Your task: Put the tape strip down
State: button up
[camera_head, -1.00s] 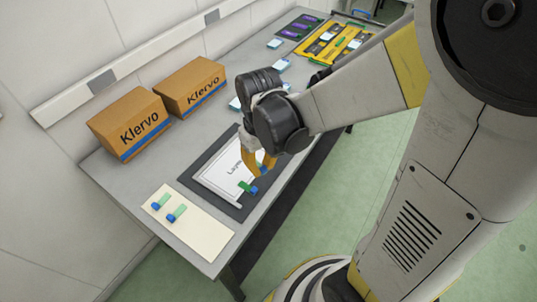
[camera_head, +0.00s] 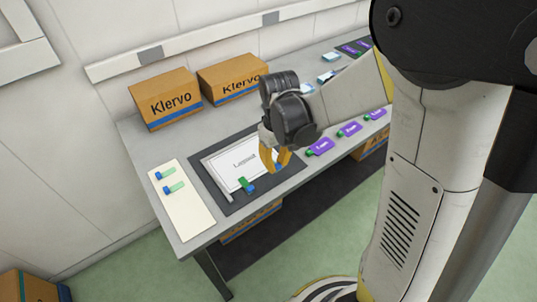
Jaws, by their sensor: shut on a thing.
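My gripper (camera_head: 275,165) has yellow-orange fingers and is shut above the near edge of the dark mat (camera_head: 231,206), beside the white sheet. A small blue bit (camera_head: 278,167) shows between the fingers, apparently the end of the held tape strip; the rest of it is hidden. Another tape strip (camera_head: 245,184), green with a blue end, lies at the near corner of the white sheet (camera_head: 236,161), left of my gripper. Two more green strips with blue ends (camera_head: 173,188) lie on the cream card (camera_head: 183,212) at the left end of the table.
Two Klervo boxes (camera_head: 166,99) stand at the back of the grey table (camera_head: 135,130). Several purple items with green ends (camera_head: 320,148) lie along the front edge right of the mat. Bare tabletop shows between the boxes and the mat.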

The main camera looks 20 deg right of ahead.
aim_at(276, 174)
jog(key=shift+w+d+f, duration=0.15)
jog(key=shift+w+f, duration=0.2)
jog(key=shift+w, duration=0.15)
jog(key=shift+w+d+f, duration=0.15)
jog(key=shift+w+f, duration=0.15)
jog(key=shift+w, duration=0.15)
jog(key=shift+w+f+b, duration=0.1)
jog(key=shift+f+b, duration=0.05)
jog(key=shift+b, duration=0.15)
notch_tip(276, 174, down, 4)
jog(key=shift+r+b, duration=0.1)
jog(key=shift+b, duration=0.85)
jog(key=shift+r, duration=0.1)
jog(key=o, duration=0.3)
jog(key=shift+f, duration=0.25)
jog(key=o, duration=0.4)
jog(key=shift+r, duration=0.1)
